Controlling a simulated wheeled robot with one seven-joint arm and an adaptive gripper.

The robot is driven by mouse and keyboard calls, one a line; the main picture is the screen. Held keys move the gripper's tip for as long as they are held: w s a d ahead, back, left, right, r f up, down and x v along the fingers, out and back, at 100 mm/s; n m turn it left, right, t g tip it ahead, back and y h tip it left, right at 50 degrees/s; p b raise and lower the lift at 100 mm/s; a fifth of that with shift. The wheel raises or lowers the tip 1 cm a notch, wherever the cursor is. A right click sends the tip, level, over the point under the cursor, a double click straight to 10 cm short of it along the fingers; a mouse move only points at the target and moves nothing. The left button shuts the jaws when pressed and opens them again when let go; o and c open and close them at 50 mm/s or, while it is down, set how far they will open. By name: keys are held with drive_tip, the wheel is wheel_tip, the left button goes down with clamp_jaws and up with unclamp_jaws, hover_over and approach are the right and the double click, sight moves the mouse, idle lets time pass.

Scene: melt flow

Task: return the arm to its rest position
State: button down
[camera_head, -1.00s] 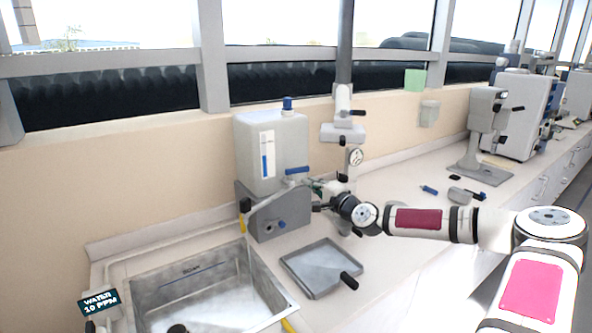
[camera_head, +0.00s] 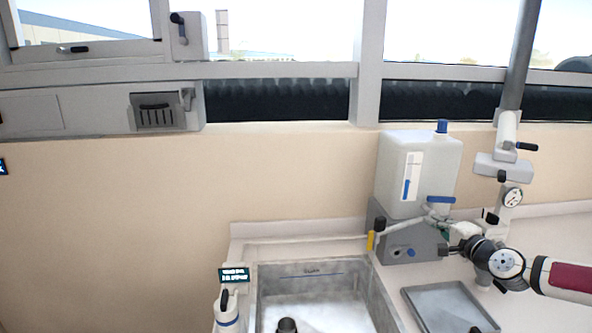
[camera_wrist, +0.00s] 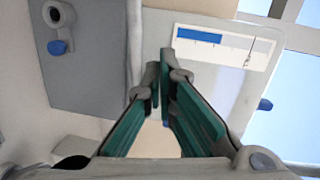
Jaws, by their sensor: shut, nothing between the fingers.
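My arm reaches in from the right in the head view. My gripper (camera_head: 444,234) is at its end, close in front of the grey base of the white tank (camera_head: 417,170). In the wrist view my gripper (camera_wrist: 163,85) has its two green-padded fingers brought together at the tips, with nothing between them. Behind them are the tank's pale wall with its blue-marked level strip (camera_wrist: 222,46) and the grey base (camera_wrist: 95,60) with a knob. I cannot tell from these views whether the fingers touch the tank.
A sink (camera_head: 275,275) is left of the tank, with a small labelled sign (camera_head: 234,275) at its left edge. A shallow metal tray (camera_head: 450,305) lies below my arm. A post-mounted instrument (camera_head: 503,166) stands close on the right. Windows line the wall.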

drive_tip(key=s+a+f+n+g, duration=0.3)
drive_tip(key=s+a+n+g, duration=0.15)
drive_tip(key=a, duration=0.35)
drive_tip(key=s+a+f+n+g, duration=0.35)
drive_tip(key=a+n+g, duration=0.2)
drive_tip(key=a, duration=0.35)
drive_tip(key=s+a+r+n+h, duration=0.1)
drive_tip(key=s+a+r, duration=0.1)
drive_tip(key=s+r, duration=0.5)
drive_tip(key=s+a+r+n, duration=0.2)
drive_tip(key=s+r, duration=0.5)
drive_tip(key=s, duration=0.8)
drive_tip(key=s+a+r+n+g+h, duration=0.1)
drive_tip(key=s+a+r+n, duration=0.1)
drive_tip(key=s+r, duration=0.5)
drive_tip(key=s+a, duration=0.1)
drive_tip(key=s, duration=0.3)
drive_tip(key=shift+r+h, duration=0.25)
drive_tip(key=shift+h, duration=0.05)
